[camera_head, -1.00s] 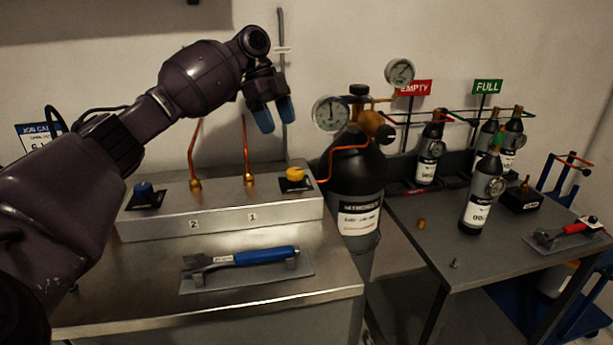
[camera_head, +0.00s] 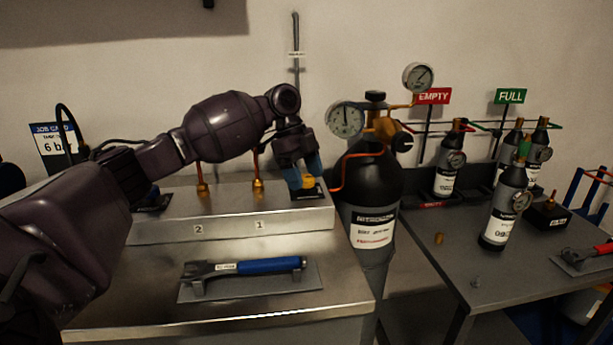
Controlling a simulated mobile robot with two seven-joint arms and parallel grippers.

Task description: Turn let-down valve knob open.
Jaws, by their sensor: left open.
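A steel manifold box (camera_head: 235,222) stands on the left bench. A yellow knob (camera_head: 308,183) sits on its right end, on a dark label plate (camera_head: 309,194). My left gripper (camera_head: 305,177) points down at this knob, its blue fingertips open on either side; contact cannot be told. A second, dark knob plate (camera_head: 152,201) at the box's left end is mostly hidden behind my left arm. I cannot read which knob is the let-down valve. My right gripper is not in view.
A black nitrogen cylinder (camera_head: 366,205) with gauges (camera_head: 345,119) stands close to the right of the knob. Small bottles (camera_head: 505,205) stand on the right table.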

